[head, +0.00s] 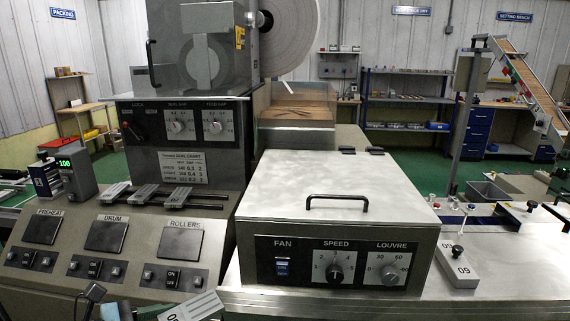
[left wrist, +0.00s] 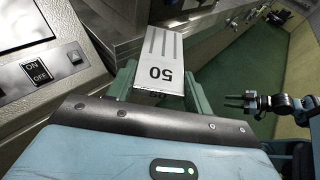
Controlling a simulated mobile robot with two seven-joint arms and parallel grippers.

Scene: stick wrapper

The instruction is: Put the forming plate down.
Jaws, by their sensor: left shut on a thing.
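The forming plate (left wrist: 166,62) is pale metal with dark grooves and the number 50, upside down in the left wrist view. My left gripper (left wrist: 158,92) is shut on it, with green fingers on either side of its numbered end. In the head view a corner of the plate (head: 193,306) shows at the bottom edge, in front of the control panel.
A machine with a sloped control panel (head: 100,245) stands at left. A metal box with fan controls (head: 340,205) fills the middle. Another plate (head: 459,262), marked 60 and topped with a knob, lies on the right bench. Three grey slotted blocks (head: 146,195) sit above the panel.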

